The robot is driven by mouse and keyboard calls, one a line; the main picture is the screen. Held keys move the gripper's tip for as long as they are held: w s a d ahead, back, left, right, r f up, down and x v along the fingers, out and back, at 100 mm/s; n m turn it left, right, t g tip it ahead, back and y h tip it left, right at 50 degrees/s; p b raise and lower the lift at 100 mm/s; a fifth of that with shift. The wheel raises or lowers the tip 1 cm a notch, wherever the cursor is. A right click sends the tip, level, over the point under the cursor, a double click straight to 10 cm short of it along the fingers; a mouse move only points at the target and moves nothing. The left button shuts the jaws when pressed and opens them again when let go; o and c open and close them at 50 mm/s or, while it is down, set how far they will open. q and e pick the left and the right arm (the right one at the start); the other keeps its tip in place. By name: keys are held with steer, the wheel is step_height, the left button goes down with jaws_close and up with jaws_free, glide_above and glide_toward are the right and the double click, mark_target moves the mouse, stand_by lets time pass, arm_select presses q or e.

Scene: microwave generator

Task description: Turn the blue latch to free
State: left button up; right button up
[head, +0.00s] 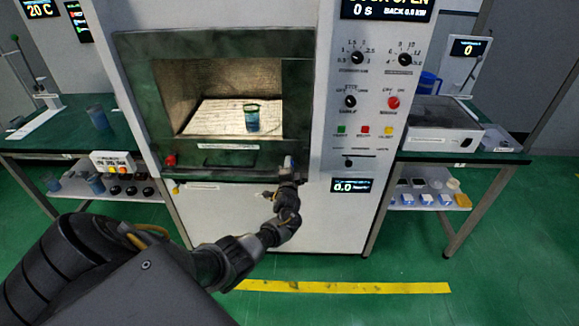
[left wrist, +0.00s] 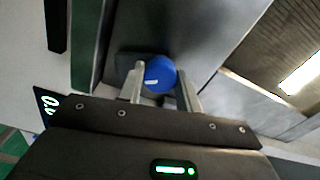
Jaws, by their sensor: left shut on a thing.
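The blue latch (left wrist: 160,74) shows in the left wrist view as a round blue knob between the two fingers of my left gripper (left wrist: 162,92). The fingers are shut on it from both sides. In the head view my left gripper (head: 289,170) reaches the front of the machine, at the lower right corner of the dark green chamber frame (head: 297,95). The gripper mostly hides the latch there. My right gripper is not in either view.
The chamber stands open, with a beaker (head: 252,118) of greenish-blue liquid inside. A red knob (head: 170,161) sits at the frame's lower left. A control panel (head: 372,110) with dials is right of the gripper. Green-topped benches (head: 450,150) flank the machine. The floor in front is clear.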

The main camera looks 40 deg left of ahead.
arm_select(q)
steer(key=shift+m, duration=0.4)
steer(key=o, duration=1)
steer(key=shift+d, duration=0.1)
steer(key=v, duration=1)
steer(key=shift+s+d+p, duration=0.25)
steer(key=shift+s+p, duration=0.05)
